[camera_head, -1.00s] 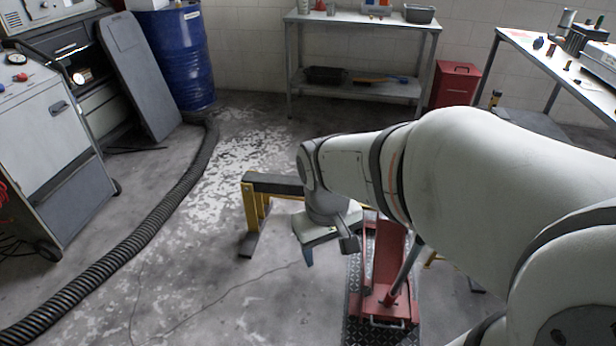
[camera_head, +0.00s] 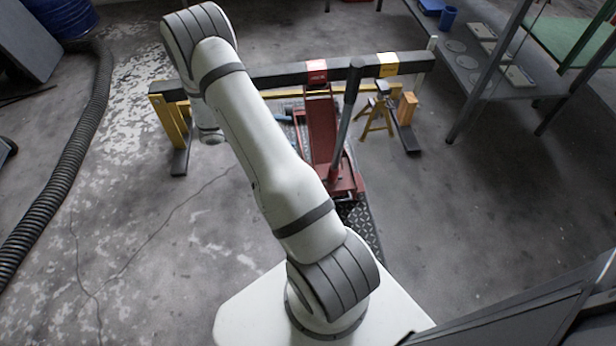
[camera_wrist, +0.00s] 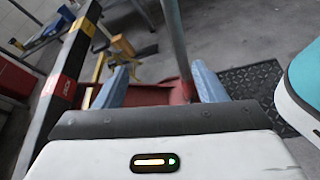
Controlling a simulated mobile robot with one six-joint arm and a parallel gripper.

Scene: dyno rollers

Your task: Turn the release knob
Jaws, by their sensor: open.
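A red floor jack (camera_head: 323,130) stands beyond my arm in the head view, partly under a dark crossbeam. Its grey handle (camera_head: 343,130) rises steeply to a black upper end (camera_head: 352,80). I cannot make out a separate release knob. In the wrist view my gripper (camera_wrist: 157,80) is open, with two blue fingers apart and nothing held. The jack's red body (camera_wrist: 150,95) shows between and beyond the fingers, and the handle (camera_wrist: 178,45) runs upward between them.
The dark crossbeam (camera_head: 270,78) on yellow stands spans the jack. A yellow jack stand (camera_head: 378,112) is to the right. A black hose (camera_head: 75,150) lies at left, and a metal shelf (camera_head: 470,60) stands at right.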

